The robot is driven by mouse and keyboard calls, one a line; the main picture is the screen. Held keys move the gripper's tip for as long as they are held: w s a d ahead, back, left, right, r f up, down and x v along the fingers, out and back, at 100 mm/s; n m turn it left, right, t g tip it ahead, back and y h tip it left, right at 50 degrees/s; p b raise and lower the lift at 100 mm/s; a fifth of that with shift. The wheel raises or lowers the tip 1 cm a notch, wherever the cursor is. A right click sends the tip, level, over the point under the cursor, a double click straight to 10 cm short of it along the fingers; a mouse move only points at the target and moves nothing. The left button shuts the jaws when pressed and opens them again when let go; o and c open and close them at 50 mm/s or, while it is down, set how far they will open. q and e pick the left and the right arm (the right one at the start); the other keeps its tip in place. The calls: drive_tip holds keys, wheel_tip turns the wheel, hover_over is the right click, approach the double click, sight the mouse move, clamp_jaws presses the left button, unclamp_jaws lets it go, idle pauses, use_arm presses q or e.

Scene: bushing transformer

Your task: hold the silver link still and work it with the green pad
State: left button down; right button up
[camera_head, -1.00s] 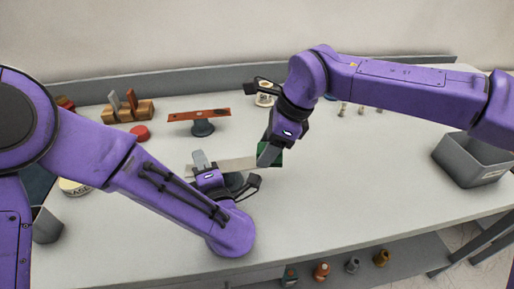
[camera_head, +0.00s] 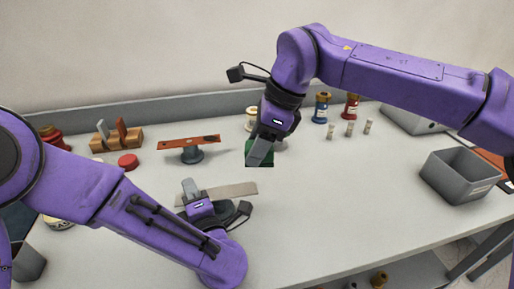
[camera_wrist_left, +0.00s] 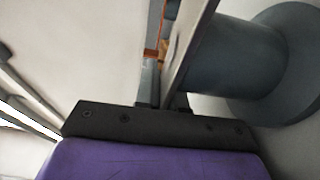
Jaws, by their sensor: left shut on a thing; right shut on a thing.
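The silver link (camera_head: 232,190) is a flat pale metal bar lying level over a dark round stand (camera_head: 228,209), near the middle of the table. My left gripper (camera_head: 190,187) is shut on the link's left part. In the left wrist view the link (camera_wrist_left: 194,45) runs up from between the jaws, beside the grey stand (camera_wrist_left: 232,58). The green pad (camera_head: 262,153) is a dark green block. My right gripper (camera_head: 259,152) is shut on the pad and holds it above and behind the link's right end, apart from it.
A copper-coloured bar (camera_head: 190,143) rests on another stand behind the link. A wooden rack (camera_head: 118,138) and a red round lid (camera_head: 128,161) are at the back left. Blue and red bottles stand at the back. A grey bin (camera_head: 458,177) is at the right. The front right table is clear.

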use_arm(q)
drive_tip(key=c, duration=1.1)
unclamp_jaws()
drive_tip(key=shift+c, duration=0.2)
drive_tip(key=v, duration=1.1)
drive_tip(key=shift+s+d, duration=0.1)
drive_tip(key=shift+d, duration=0.05)
drive_tip(key=shift+s+d, duration=0.1)
drive_tip(key=shift+s, duration=0.2)
